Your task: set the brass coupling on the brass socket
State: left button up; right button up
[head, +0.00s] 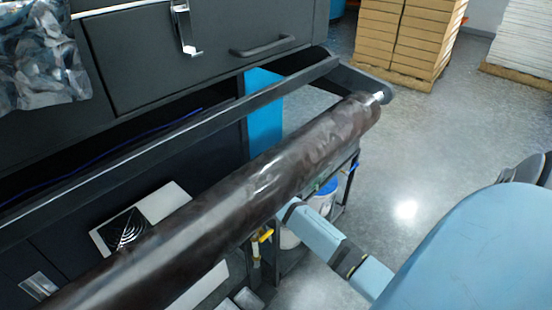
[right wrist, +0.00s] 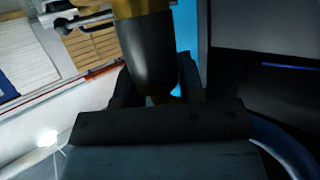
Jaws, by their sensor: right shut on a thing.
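In the right wrist view, my right gripper (right wrist: 155,92) is shut on a rounded piece, brass-coloured at the top and very dark below, which I take to be the brass coupling (right wrist: 150,50). Its lower end is between the dark fingers. In the head view my right arm comes in from the right, and its far end goes out of sight behind the large dark roll. The gripper and the coupling are hidden there. I cannot make out the brass socket in either view. My left gripper is in neither view.
The long, shiny dark brown roll (head: 265,180) crosses the head view diagonally, with a silvery tip (head: 379,97) at its far end. A black machine (head: 200,50) stands behind it. A cart (head: 345,185) with a bucket is below. Stacked boxes (head: 410,40) stand beyond open grey floor.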

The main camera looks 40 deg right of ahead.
jog(key=shift+f, duration=0.2)
jog(key=o, duration=0.8)
jog(key=shift+c, duration=0.2)
jog(key=shift+p+v, duration=0.65)
jog(key=shift+v, duration=0.9)
jog(key=shift+s+a+r+p, duration=0.1)
jog(key=shift+s+a+p, duration=0.25)
jog(key=shift+s+a, duration=0.25)
jog(key=p+v, duration=0.1)
jog(key=v, duration=0.5)
jog(key=shift+r+p, duration=0.25)
jog(key=shift+p, duration=0.15)
